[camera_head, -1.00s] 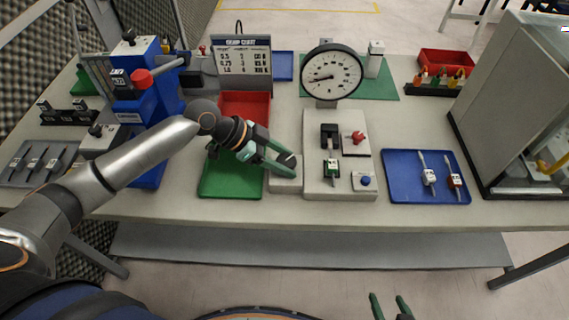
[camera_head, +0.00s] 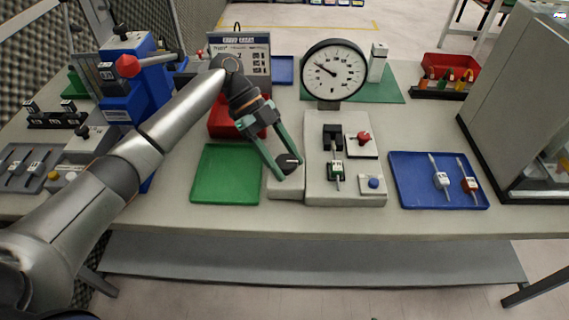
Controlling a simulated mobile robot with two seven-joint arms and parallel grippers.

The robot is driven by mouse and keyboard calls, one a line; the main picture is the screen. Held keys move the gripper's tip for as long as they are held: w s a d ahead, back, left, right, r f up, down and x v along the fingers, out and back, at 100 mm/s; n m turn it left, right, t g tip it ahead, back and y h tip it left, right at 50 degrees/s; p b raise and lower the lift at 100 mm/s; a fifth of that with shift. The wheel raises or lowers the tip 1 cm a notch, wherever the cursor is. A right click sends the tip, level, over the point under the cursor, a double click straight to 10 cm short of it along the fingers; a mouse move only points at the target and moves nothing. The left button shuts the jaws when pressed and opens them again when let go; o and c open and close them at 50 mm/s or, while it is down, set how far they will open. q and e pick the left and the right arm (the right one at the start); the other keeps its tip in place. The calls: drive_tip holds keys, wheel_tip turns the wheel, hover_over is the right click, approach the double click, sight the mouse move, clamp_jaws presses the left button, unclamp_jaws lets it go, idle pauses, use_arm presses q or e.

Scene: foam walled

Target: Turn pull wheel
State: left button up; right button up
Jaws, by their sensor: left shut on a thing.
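The pull wheel (camera_head: 288,161) is a dark round knob on the left part of the light grey test stand (camera_head: 318,190). My left gripper (camera_head: 287,168) reaches in from the left, and its green fingers are shut on the wheel, one on each side. The fingers hide part of the wheel. A round dial gauge (camera_head: 340,78) stands behind the stand, its needle pointing up and left. My right gripper is out of view.
A green tray (camera_head: 225,175) lies left of the stand and a blue tray (camera_head: 410,180) with two small specimens lies right. A blue press (camera_head: 125,70) stands at left, a chart board (camera_head: 250,55) behind my arm, and a glass-sided cabinet (camera_head: 490,110) at right.

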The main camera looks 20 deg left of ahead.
use_arm(q)
drive_tip(key=shift+m+g, duration=0.3)
drive_tip(key=shift+m, duration=0.2)
drive_tip(key=o, duration=1.4)
drive_tip(key=shift+c, duration=0.2)
drive_tip(key=shift+w+a, duration=0.1)
drive_tip(key=b+v, duration=0.1)
drive_tip(key=v, duration=0.6)
drive_tip(key=shift+r, duration=0.2)
